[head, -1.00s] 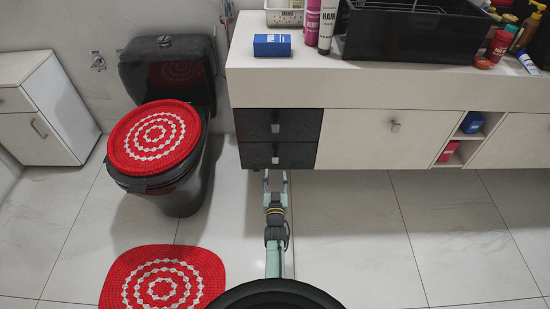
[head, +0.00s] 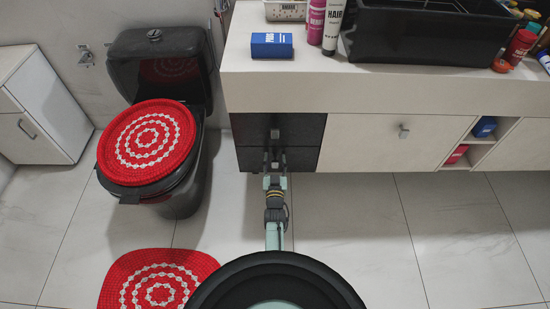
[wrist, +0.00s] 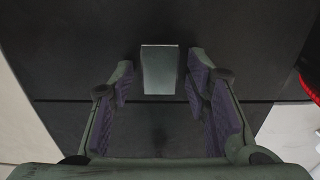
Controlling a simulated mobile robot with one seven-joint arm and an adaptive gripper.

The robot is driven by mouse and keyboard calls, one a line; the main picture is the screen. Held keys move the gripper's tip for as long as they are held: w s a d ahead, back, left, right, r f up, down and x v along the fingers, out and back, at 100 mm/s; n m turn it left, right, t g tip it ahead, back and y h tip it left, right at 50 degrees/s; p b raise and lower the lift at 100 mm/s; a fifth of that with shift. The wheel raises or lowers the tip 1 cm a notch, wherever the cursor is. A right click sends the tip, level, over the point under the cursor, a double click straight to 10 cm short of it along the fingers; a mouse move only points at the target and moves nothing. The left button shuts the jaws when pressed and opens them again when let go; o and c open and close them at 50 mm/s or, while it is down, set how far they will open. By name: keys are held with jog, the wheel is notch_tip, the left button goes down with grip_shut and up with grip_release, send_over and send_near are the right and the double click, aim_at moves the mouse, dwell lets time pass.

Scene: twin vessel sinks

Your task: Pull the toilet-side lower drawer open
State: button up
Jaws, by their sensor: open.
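The toilet-side lower drawer (head: 305,161) is the lower of two black drawer fronts at the left end of the vanity. It sits flush with the upper drawer (head: 302,128). My gripper (head: 275,158) reaches the lower drawer front in the head view and partly hides its handle. In the wrist view, the pale square handle (wrist: 160,70) on the lower drawer (wrist: 80,45) shows between the two open fingers (wrist: 158,82). A gap shows on each side of the handle. Whether the fingertips touch the drawer front cannot be told.
A black toilet (head: 185,195) with a red cover (head: 147,142) stands left of the drawers. A red mat (head: 160,280) lies on the floor. A cream cabinet door (head: 370,142) is to the right. The floor (head: 345,215) before it is clear.

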jog(key=shift+s, duration=0.1)
jog(key=shift+c, duration=0.5)
grip_shut()
